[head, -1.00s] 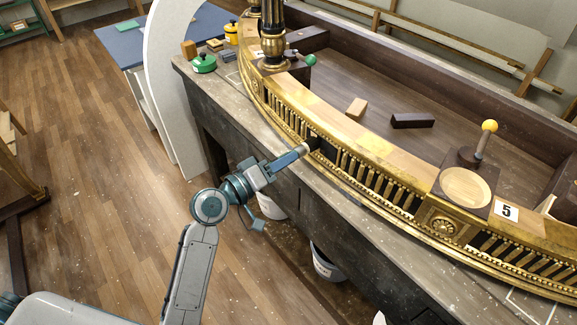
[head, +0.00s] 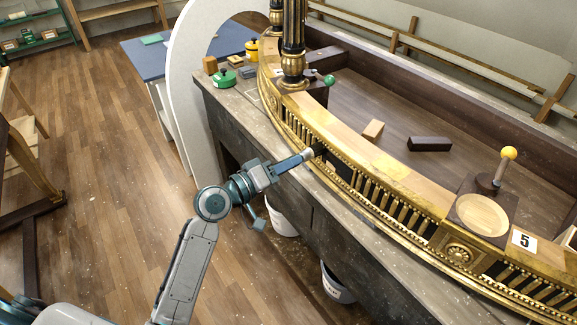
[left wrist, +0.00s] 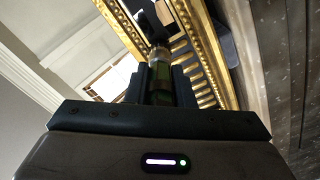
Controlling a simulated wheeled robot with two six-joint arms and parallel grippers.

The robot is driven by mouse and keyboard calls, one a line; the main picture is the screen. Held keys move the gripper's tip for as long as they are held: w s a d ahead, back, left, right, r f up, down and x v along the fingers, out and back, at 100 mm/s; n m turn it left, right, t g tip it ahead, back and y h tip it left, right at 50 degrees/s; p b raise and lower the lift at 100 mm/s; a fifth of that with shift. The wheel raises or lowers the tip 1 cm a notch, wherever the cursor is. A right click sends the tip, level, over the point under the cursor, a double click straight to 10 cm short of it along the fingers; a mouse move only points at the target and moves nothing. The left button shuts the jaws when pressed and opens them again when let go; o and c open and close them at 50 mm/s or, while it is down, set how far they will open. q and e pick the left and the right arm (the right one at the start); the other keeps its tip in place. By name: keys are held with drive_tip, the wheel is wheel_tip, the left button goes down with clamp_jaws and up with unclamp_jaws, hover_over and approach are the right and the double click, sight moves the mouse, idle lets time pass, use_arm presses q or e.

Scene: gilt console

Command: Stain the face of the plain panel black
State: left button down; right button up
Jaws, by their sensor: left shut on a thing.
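My left gripper (head: 300,159) is shut on a brush and holds it against or just in front of the gilt curved front of the console (head: 372,183). The brush (left wrist: 160,68) has a green handle and a pale metal collar in the left wrist view, with dark bristles beyond. In the head view its black tip (head: 319,149) is at the dark plain panel (head: 338,166) between the gilt slats. The panel's face looks black where it shows; the brush hides part of it. I cannot tell whether bristles touch it. My right gripper is out of view.
A black-and-gold column (head: 293,45) rises behind the gripper. Buckets stand beneath.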

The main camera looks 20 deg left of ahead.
use_arm(q)
drive_tip(key=s+d, duration=0.5)
drive_tip(key=d, duration=0.1)
drive_tip(key=shift+d+p, duration=0.2)
drive_tip(key=shift+p, duration=0.25)
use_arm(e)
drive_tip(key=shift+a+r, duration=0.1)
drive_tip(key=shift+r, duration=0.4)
use_arm(q)
drive_tip(key=v, duration=0.6)
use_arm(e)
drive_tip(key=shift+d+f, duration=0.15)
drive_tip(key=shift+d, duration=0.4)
use_arm(q)
drive_tip(key=shift+s, duration=0.15)
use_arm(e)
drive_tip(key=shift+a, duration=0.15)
use_arm(q)
drive_tip(key=b+v, duration=0.1)
drive_tip(key=v, duration=0.2)
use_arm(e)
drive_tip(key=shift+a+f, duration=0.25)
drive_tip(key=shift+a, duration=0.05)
